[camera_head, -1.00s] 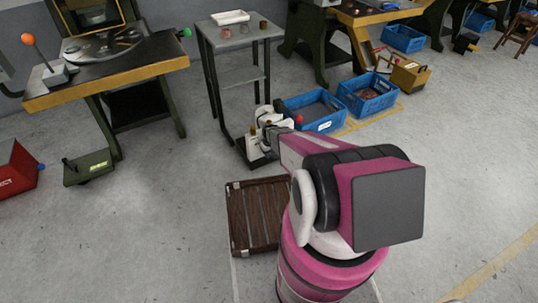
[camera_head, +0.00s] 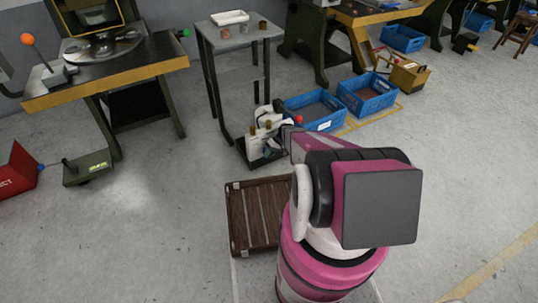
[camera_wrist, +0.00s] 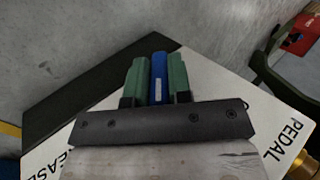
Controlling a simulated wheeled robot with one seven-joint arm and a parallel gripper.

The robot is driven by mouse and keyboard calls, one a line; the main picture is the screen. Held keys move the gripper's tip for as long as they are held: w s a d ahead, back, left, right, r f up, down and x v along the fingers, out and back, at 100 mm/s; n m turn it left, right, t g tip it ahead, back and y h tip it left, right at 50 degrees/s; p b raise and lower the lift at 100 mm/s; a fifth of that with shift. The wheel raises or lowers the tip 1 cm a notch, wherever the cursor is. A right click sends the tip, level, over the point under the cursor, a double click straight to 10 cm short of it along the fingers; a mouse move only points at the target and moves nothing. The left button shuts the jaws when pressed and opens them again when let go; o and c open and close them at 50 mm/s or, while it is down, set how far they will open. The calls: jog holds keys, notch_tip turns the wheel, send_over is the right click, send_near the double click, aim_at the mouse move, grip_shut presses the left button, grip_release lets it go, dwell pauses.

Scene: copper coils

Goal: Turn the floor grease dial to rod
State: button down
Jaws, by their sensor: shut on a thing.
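The floor grease dial is a low unit with a white top (camera_wrist: 215,85) and dark sides, standing on the floor by the grey side table (camera_head: 258,157). In the wrist view its top carries the word PEDAL at right and letters ending in EASE at lower left. No "rod" label is readable. A blue bar (camera_wrist: 159,77) stands on the top, between the two green fingers of my gripper (camera_wrist: 157,80). The fingers are shut on the bar. In the head view my wrist partly hides the dial, and the fingers cannot be made out.
A brass post (camera_wrist: 304,166) rises at the top's right corner. A grey side table (camera_head: 240,33) stands behind the dial, with blue crates (camera_head: 318,125) to its right. A dark slatted pallet (camera_head: 252,215) lies in front. Open floor is at left.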

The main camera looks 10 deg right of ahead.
jog(key=shift+y, duration=0.3)
jog(key=c, duration=1)
grip_release()
jog(key=shift+c, duration=0.2)
jog(key=shift+r, duration=0.1)
jog(key=r, duration=0.4)
jog(key=shift+s+a+r, duration=0.2)
jog(key=shift+s+r, duration=0.05)
jog(key=shift+r, duration=0.05)
jog(key=s+a+r, duration=0.5)
jog(key=a+r, duration=0.1)
jog(key=a, duration=0.3)
jog(key=shift+s+a, duration=0.25)
jog(key=shift+a, duration=0.05)
jog(key=shift+r, duration=0.1)
